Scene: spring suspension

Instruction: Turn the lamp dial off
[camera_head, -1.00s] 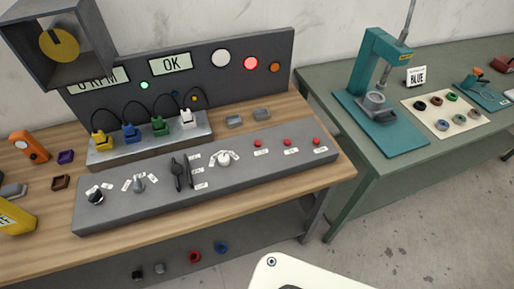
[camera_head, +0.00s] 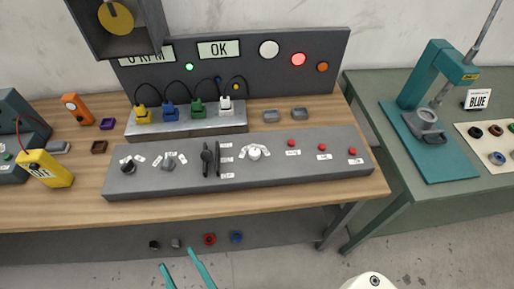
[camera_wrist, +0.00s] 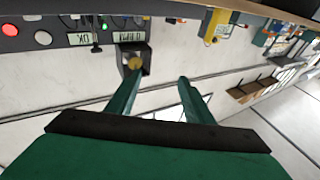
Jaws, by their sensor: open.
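A long grey control panel (camera_head: 240,181) lies on the wooden bench. It carries a black knob (camera_head: 128,166), a grey knob (camera_head: 168,163), a black lever (camera_head: 206,158) in a slot, and a white dial (camera_head: 254,153). The labels are too small to read, so I cannot tell which is the lamp dial. My gripper (camera_head: 181,268) shows two teal fingers at the bottom edge, apart and empty, in front of the bench and clear of the panel. The fingers (camera_wrist: 157,88) are also spread in the wrist view, which is upside down, with nothing between them.
Several red buttons (camera_head: 322,147) are on the panel's right. Behind stands a dark board (camera_head: 290,82) with lamps and an OK display (camera_head: 218,49). Colored plugs sit on a metal block (camera_head: 187,127). A yellow meter (camera_head: 47,169) is at left, a green table (camera_head: 390,205) at right.

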